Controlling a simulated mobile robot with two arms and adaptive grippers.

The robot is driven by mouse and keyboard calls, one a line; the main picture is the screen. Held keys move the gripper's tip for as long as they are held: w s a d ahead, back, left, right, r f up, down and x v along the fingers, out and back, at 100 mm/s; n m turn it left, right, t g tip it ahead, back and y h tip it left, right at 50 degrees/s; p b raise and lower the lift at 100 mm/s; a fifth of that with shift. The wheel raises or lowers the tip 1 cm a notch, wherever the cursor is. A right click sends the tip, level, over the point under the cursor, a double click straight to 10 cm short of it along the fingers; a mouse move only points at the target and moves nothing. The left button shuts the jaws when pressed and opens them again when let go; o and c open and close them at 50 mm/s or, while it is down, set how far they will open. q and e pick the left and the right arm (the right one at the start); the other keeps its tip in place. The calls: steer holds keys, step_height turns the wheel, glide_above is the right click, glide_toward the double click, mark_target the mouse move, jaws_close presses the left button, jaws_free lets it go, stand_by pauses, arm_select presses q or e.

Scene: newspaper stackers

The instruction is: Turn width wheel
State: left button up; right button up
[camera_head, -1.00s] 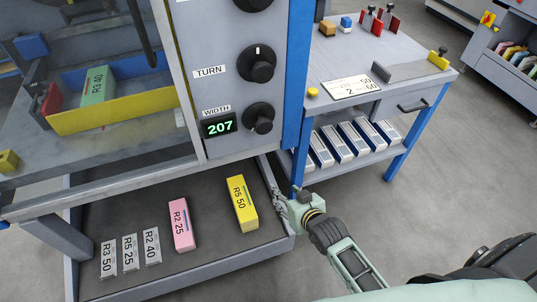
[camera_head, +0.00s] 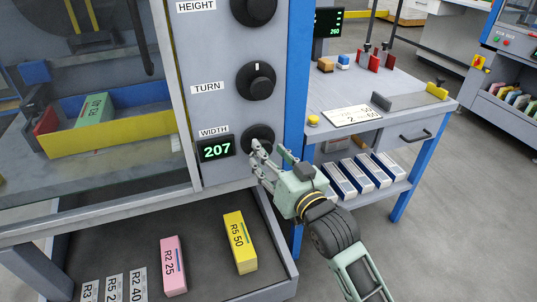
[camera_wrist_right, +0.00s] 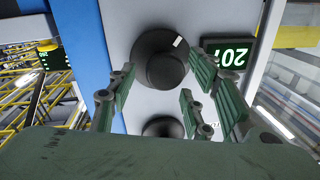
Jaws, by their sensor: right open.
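The black width wheel (camera_head: 259,138) sits on the grey panel below the TURN knob (camera_head: 257,81), beside a display (camera_head: 217,149) reading 207. My right gripper (camera_head: 266,156) is in front of the wheel and partly covers its lower part in the head view. In the right wrist view, the wheel (camera_wrist_right: 160,57) with its white mark lies ahead, between the spread fingers of my right gripper (camera_wrist_right: 165,97). The fingers are open and hold nothing; I cannot tell whether they touch the wheel. My left gripper is not in view.
A blue post (camera_head: 297,75) stands just right of the panel. A side table (camera_head: 345,95) with a sign card and small blocks is to the right. Below, an open tray (camera_head: 205,292) holds a pink block (camera_head: 173,266) and a yellow block (camera_head: 239,242).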

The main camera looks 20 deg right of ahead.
steer(key=shift+w+a, duration=0.1)
steer(key=shift+w, duration=0.6)
steer(key=c, duration=1.1)
steer(key=shift+o, duration=0.2)
steer(key=p, duration=0.1)
steer(key=n+p, duration=0.1)
steer(key=shift+r+n+p, duration=0.25)
steer(key=shift+n+p, duration=0.05)
steer(key=shift+p, duration=0.05)
arm_select(q)
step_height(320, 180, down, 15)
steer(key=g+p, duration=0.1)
steer(key=p, duration=0.1)
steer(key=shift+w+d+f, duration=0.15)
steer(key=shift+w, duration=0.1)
arm_select(e)
steer(key=shift+n, duration=0.7)
